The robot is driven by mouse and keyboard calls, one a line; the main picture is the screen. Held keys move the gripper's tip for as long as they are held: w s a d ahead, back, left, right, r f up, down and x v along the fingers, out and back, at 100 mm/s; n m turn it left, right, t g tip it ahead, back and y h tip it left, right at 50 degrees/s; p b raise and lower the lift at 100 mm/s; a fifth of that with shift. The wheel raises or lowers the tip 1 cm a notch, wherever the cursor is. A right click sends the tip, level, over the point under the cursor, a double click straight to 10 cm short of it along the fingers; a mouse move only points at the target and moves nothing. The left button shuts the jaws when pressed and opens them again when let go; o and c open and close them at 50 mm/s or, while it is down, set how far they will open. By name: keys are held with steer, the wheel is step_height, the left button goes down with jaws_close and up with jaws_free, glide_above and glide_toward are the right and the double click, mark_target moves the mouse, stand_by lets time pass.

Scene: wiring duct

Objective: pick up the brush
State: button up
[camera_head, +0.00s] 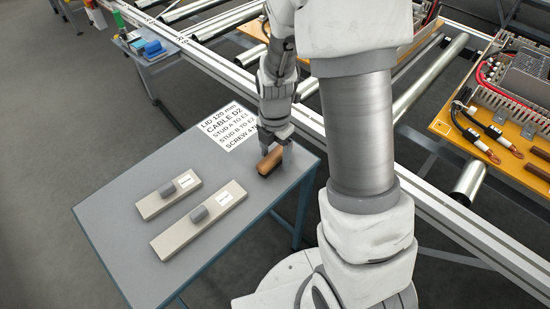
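A brown block-shaped piece, which looks like the brush (268,163), is at the right end of the grey table, near its back edge. My gripper (276,148) points down right over it, with its fingers at the piece's upper end. The fingertips are small and partly hidden, so I cannot tell whether they are closed on it. I cannot tell whether the piece rests on the table or is slightly above it. Any bristles are hidden.
The grey table (115,228) also holds a shorter lid (156,203), a longer lid (182,236), both with grey handles, and a printed sheet (222,124). A roller conveyor (315,117) runs behind. An orange board with wired parts (446,128) lies at right.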

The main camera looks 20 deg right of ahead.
mark_target(275, 153)
jaws_close()
steer(key=shift+r, duration=0.1)
steer(key=shift+r+p, duration=0.3)
steer(key=shift+r, duration=0.35)
step_height(275, 153, up, 3)
steer(key=shift+w+r+p, duration=0.1)
steer(key=shift+p, duration=0.5)
steer(key=s+d+r+p, duration=0.2)
steer(key=s+d+r, duration=0.4)
steer(key=d, duration=0.4)
steer(key=shift+r, duration=0.2)
steer(key=shift+s, duration=0.1)
